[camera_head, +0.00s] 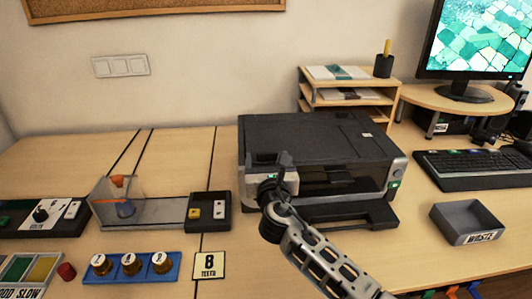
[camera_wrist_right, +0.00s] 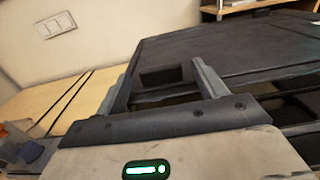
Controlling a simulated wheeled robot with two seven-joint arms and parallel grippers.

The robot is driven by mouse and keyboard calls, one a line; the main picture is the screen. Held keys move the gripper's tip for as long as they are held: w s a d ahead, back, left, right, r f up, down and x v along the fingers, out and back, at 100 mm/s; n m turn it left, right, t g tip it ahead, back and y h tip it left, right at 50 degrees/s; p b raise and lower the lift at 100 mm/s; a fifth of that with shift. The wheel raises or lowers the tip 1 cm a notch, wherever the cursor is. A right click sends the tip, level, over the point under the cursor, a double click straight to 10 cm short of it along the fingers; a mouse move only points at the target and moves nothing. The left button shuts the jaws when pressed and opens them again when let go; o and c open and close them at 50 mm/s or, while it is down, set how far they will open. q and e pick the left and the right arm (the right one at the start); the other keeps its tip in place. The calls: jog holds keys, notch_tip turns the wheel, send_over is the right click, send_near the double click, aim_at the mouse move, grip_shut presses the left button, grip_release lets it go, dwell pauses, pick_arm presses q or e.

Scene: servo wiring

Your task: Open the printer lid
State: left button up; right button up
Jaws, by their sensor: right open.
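The printer (camera_head: 390,183) stands mid-table, dark on top with a grey front corner. Its dark lid (camera_head: 310,135) looks shut and flat; it also fills the upper right of the right wrist view (camera_wrist_right: 240,48). My right gripper (camera_head: 284,172) is at the printer's front left, in front of the lid's front edge. In the right wrist view its two fingers (camera_wrist_right: 160,76) are spread apart, with a dark block on the lid's side showing between them. I cannot tell whether the fingers touch the lid. The gripper and arm hide part of the printer's front. My left gripper is not in view.
The printer's output tray (camera_head: 350,213) juts out in front. A waste bin (camera_head: 468,222) and keyboard (camera_head: 475,168) are to the right. A wooden paper shelf (camera_head: 305,90) stands behind. A clear-walled device (camera_head: 120,203), a blue holder (camera_head: 130,272) and an "8 teeth" card (camera_head: 209,265) are left.

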pick_arm(q)
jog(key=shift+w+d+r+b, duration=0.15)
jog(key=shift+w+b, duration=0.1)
jog(key=shift+b, duration=0.15)
pick_arm(e)
jog(key=shift+w, duration=2.25)
jog(key=shift+c, duration=0.3)
